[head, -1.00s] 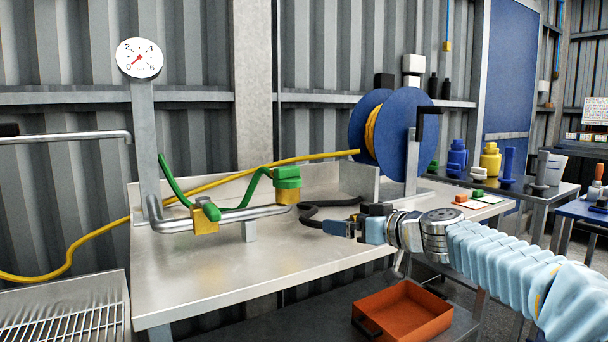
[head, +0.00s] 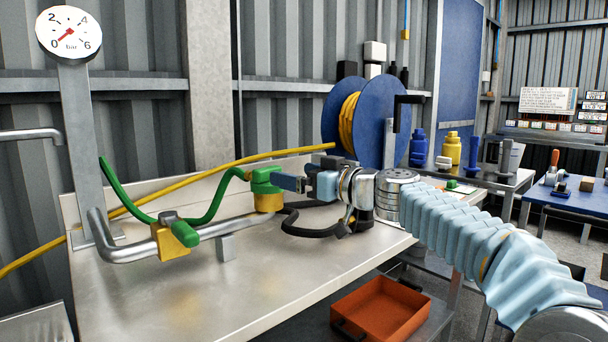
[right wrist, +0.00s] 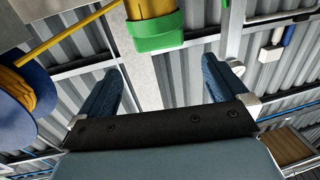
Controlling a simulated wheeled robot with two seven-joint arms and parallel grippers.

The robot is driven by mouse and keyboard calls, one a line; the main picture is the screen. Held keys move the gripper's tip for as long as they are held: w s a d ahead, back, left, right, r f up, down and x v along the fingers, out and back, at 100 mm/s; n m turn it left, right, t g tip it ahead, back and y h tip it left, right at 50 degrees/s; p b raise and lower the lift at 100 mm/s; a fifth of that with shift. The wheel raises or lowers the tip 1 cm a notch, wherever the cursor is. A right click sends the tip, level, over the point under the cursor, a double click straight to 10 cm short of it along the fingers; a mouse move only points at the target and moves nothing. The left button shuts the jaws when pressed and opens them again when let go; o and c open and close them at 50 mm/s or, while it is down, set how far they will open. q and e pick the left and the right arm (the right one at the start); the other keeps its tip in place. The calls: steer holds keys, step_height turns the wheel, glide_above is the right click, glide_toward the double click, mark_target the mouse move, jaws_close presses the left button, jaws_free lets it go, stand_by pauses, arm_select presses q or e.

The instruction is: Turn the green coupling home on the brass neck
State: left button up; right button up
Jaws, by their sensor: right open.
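The green coupling (head: 265,178) sits on top of the brass neck (head: 269,203), at the right end of the bent steel pipe (head: 130,250). A green hose (head: 212,205) curves away from the coupling to the left. My right gripper (head: 284,182) is open, its fingertips at the right side of the coupling. In the right wrist view, the coupling (right wrist: 156,33) shows just beyond the two spread fingertips, between their lines, with the brass neck (right wrist: 150,7) above it in the picture. I cannot tell whether a fingertip touches it. My left gripper is not in view.
A brass valve with a green handle (head: 182,233) is on the pipe to the left. A black hose (head: 310,228) lies on the bench below my right gripper. The steel bench (head: 200,290) is clear in front. An orange tray (head: 385,308) is lower right; a blue reel (head: 368,115) stands behind.

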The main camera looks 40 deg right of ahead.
mark_target(261, 169)
steer(key=p+x, duration=0.3)
steer(key=x, duration=0.8)
steer(key=shift+w, duration=0.25)
steer(key=c, duration=0.9)
steer(key=shift+f+m+h+b, duration=0.15)
steer(key=shift+m+h+b, duration=0.15)
steer(key=shift+h, duration=0.2)
steer(key=shift+a+m+h+b, duration=0.1)
steer(key=shift+m+h+b, duration=0.3)
steer(key=shift+h+b, duration=0.15)
steer(key=shift+m+t+h, duration=0.3)
steer(key=shift+m+h, duration=0.1)
steer(key=shift+h, duration=0.25)
steer(key=shift+m+h, duration=0.5)
steer(key=shift+h, duration=0.3)
